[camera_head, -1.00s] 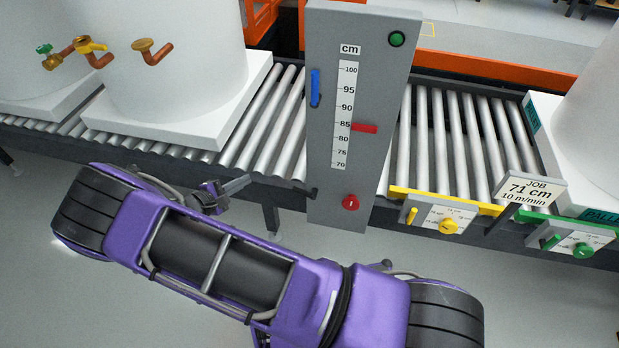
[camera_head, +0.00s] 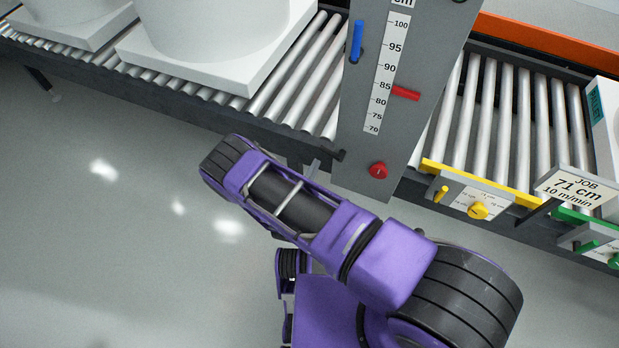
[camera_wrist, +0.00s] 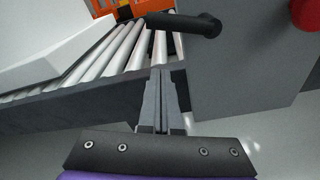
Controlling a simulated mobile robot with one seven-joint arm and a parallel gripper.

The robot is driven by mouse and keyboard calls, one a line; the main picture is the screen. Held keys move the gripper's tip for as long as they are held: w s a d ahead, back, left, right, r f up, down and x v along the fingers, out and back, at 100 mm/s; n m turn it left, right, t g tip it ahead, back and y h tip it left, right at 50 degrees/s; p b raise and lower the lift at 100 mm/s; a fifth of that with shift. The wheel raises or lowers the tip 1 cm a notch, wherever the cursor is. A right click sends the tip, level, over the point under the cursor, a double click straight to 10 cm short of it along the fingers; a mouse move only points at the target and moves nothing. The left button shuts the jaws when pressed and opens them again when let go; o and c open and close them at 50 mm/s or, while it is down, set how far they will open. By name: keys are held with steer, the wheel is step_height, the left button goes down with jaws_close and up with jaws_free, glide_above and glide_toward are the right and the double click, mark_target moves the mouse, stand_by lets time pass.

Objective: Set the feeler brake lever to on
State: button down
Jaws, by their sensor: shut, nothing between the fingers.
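A grey upright panel (camera_head: 368,110) carries a cm scale. A short black lever (camera_head: 338,155) sticks out at its lower left edge; in the wrist view it shows as a black bar with a rounded end (camera_wrist: 185,23), pointing left. No label naming it is readable. A blue handle (camera_head: 357,41) sits upright left of the scale, and a red pointer (camera_head: 405,93) stands near 85. My gripper (camera_wrist: 161,72) is shut and empty, below and slightly left of the black lever, apart from it. In the head view my gripper (camera_head: 313,168) is partly hidden by my arm.
A roller conveyor (camera_head: 290,105) runs behind, with white tanks on pallets (camera_head: 215,60). A red knob (camera_head: 378,170) sits low on the panel. A yellow control plate (camera_head: 475,195) and a job sign reading 71 cm (camera_head: 573,188) are at right. The floor at left is clear.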

steer(key=shift+w+d+r, duration=0.15)
steer(key=shift+d+r, duration=0.15)
steer(key=shift+r, duration=0.25)
steer(key=shift+w+d+r, duration=0.2)
steer(key=shift+d+r, duration=0.05)
steer(key=shift+r, duration=0.35)
steer(key=shift+w+d+r, duration=0.15)
steer(key=shift+d+r, duration=0.15)
steer(key=shift+r, duration=0.25)
steer(key=shift+r+m, duration=0.15)
steer(key=shift+m, duration=0.45)
